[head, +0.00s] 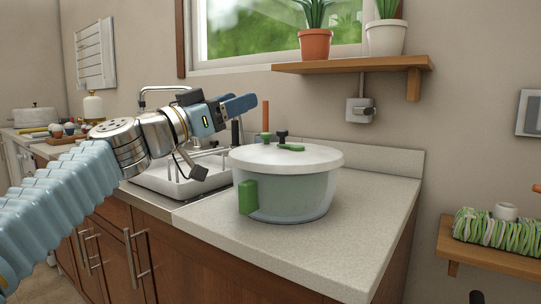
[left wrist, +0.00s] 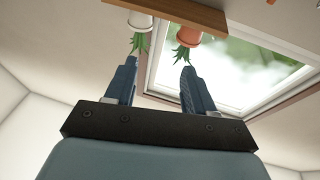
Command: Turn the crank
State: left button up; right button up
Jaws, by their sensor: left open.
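A salad-spinner-like pot (head: 290,194) with a white lid (head: 322,157), a pale translucent bowl and a green side handle (head: 248,197) stands on the counter. The crank (head: 291,148) on the lid shows as a green arm with a dark knob. An upright orange-brown handle (head: 265,117) shows at the lid's back left; how it joins the crank is unclear. My left gripper (head: 247,104) is open and empty, above and behind the lid's left part, apart from the crank. Its spread fingers also show in the left wrist view (left wrist: 158,82), with nothing between them. My right gripper is not seen.
A wooden shelf (head: 350,65) with two potted plants hangs above the counter. A sink (head: 180,178) and faucet (head: 160,90) lie left of the pot. The countertop (head: 340,243) in front of the pot is clear. A lower shelf (head: 495,258) is at right.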

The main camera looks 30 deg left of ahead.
aim_at(277, 131)
pick_arm(q)
jog(key=s+a+f+m+g+h+b, duration=0.2)
jog(key=a+f+g, duration=0.2)
jog(key=f, duration=0.2)
jog(key=p+x, duration=0.1)
jog(key=x, duration=0.3)
jog(key=p+x, duration=0.1)
jog(key=x, duration=0.4)
jog(key=p+x, duration=0.1)
jog(key=x, duration=0.3)
jog(key=shift+w+d+f, duration=0.1)
jog(key=shift+w+d, duration=0.1)
jog(key=shift+d, duration=0.3)
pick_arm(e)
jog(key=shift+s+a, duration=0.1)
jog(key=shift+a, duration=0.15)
